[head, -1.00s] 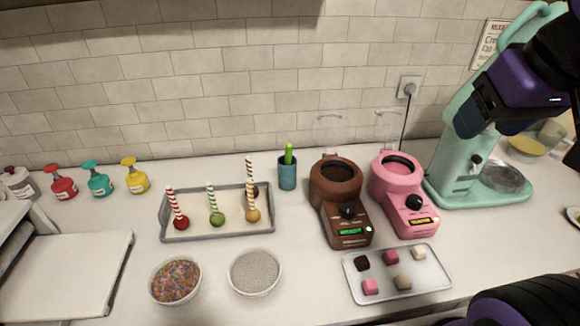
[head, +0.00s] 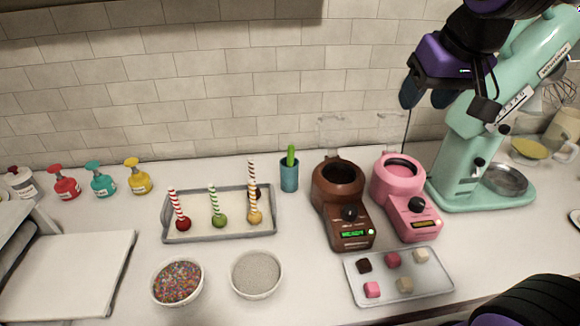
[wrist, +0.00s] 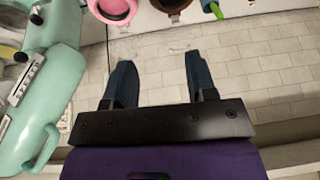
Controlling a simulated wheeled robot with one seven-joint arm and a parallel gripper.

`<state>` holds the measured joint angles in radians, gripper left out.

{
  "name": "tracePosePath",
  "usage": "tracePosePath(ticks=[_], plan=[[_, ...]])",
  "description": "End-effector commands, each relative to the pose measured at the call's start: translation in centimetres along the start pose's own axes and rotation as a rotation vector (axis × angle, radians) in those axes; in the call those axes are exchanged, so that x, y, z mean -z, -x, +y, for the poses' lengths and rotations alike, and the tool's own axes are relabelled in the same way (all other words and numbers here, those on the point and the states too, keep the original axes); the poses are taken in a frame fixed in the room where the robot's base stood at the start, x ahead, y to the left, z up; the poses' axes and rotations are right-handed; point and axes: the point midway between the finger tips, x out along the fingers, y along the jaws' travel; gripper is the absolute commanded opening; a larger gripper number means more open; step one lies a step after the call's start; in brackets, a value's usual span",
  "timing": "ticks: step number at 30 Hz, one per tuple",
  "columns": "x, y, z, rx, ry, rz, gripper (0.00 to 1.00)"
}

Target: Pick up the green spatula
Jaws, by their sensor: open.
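The green spatula (head: 291,155) stands upright in a teal cup (head: 289,175) at the back of the counter, between the tray of candy apples and the brown melter. Only its green upper end shows; the rest is hidden in the cup. In the wrist view the green spatula (wrist: 220,7) shows at the top edge, right of centre. My gripper (head: 423,98) is open and empty, up and to the right of the spatula, above and behind the pink melter. In the wrist view my gripper (wrist: 167,65) shows two dark blue fingers apart, with nothing between them.
A brown melter (head: 338,190) and a pink melter (head: 403,195) stand right of the cup. A tall mint stand mixer (head: 462,150) is at the right. A grey tray (head: 190,234) with candy apples on striped sticks lies left of the cup. The tiled wall is close behind.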

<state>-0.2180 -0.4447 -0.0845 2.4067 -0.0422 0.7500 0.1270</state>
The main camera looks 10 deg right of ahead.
Motion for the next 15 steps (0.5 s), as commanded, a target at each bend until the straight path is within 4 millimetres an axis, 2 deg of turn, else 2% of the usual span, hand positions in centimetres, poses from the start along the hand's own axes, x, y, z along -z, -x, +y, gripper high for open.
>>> tracePosePath(ticks=[6, 15], plan=[[4.7, -5.2, -3.3, 0.012, 0.025, -0.028, 0.52], [9.2, -13.4, -9.4, 0.004, 0.069, -0.043, 0.52]])
